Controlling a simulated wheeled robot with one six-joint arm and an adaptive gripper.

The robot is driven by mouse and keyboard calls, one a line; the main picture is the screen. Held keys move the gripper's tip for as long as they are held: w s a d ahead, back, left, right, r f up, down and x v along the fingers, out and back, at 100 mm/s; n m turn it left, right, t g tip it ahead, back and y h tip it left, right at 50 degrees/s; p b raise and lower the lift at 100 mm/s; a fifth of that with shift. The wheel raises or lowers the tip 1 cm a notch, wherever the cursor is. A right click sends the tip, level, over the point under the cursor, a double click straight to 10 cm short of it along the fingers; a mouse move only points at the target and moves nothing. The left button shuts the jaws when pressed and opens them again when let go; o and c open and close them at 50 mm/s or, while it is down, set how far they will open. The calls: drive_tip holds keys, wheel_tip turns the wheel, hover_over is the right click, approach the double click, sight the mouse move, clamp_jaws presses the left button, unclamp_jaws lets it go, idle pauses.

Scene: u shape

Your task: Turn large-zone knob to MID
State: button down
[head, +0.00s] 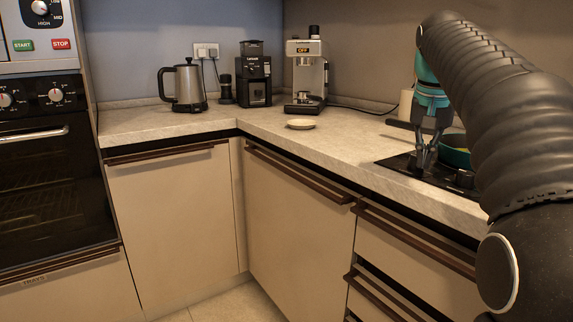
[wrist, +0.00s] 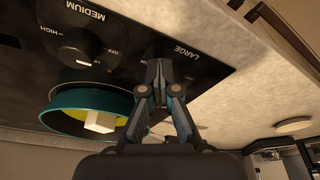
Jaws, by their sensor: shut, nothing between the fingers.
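The black cooktop panel (wrist: 30,25) fills the upper left of the wrist view, with the labels LARGE and MEDIUM appearing upside down. My gripper (wrist: 161,66) is shut and empty, its fingertips over the panel beside the LARGE label. The fingers cover the large-zone knob, so its pointer and setting cannot be read. I cannot tell whether the fingertips touch it. In the head view my gripper (head: 424,166) points down at the cooktop (head: 401,164). The medium knob (wrist: 82,46) is round and black, with HIGH and OFF marked around it.
A teal pan (wrist: 62,106), yellow inside with a pale block (wrist: 99,121), stands beside the fingers; its rim shows in the head view (head: 456,157). A small plate (head: 301,124), coffee machine (head: 306,75), grinder (head: 256,80) and kettle (head: 188,87) stand along the counter.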

drive_tip(key=shift+w+a+p, duration=0.25)
drive_tip(key=shift+a+p, duration=0.4)
drive_tip(key=shift+p, duration=0.45)
drive_tip(key=shift+w+a, duration=0.35)
drive_tip(key=shift+a, duration=0.05)
drive_tip(key=shift+s+a, duration=0.15)
idle(0.3)
drive_tip(key=shift+s+a, duration=0.15)
drive_tip(key=w+v, duration=0.1)
drive_tip(key=v, duration=0.4)
drive_tip(key=shift+d+r, duration=0.25)
drive_tip(key=shift+r, duration=0.3)
